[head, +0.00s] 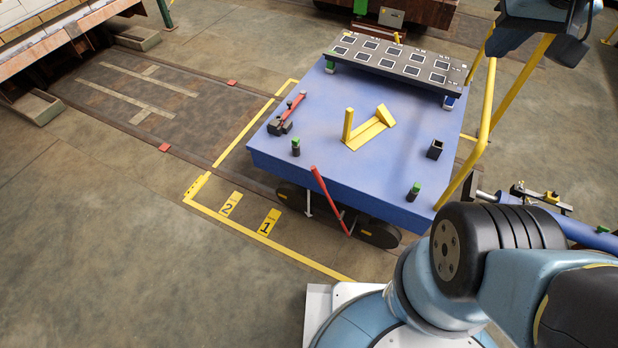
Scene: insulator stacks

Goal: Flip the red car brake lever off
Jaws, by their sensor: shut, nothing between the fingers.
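A blue flat-topped car (370,195) stands on the track in the middle of the head view. A long thin red lever (329,198) hangs at its near side by the dark wheels, leaning with its top to the left and its lower end to the right. A second, shorter red lever (293,107) sits in a black mount at the deck's left edge, slanting up to the right. I cannot tell from this view which is the brake lever. My arm fills the lower right and leaves the picture at the right edge.
The deck carries a yellow bracket (370,128), black posts with green tops (413,192) and a dark panel of square plates (400,62). A yellow handrail (490,120) rises at the right. Floor markings "1" (266,223) and "2" (230,204) lie on clear floor.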

